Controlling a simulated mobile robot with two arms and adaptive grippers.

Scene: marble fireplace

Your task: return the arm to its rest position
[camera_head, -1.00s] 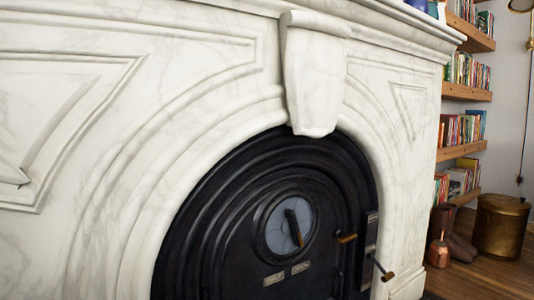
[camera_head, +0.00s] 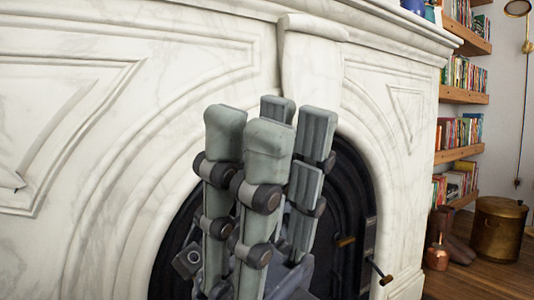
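My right gripper (camera_head: 272,124) stands in the middle of the head view, in front of the fireplace. Its jointed grey-green fingers point upward. The fingers on the right show their ribbed inner pads, and a gap separates them from the smooth-backed fingers on the left. I see nothing held between them. The gripper hides most of the black arched fireplace door (camera_head: 345,215), including its round window. My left gripper is not in view.
The white marble fireplace surround (camera_head: 120,130) fills the left and middle. A brass latch handle (camera_head: 383,276) sticks out at the door's right.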

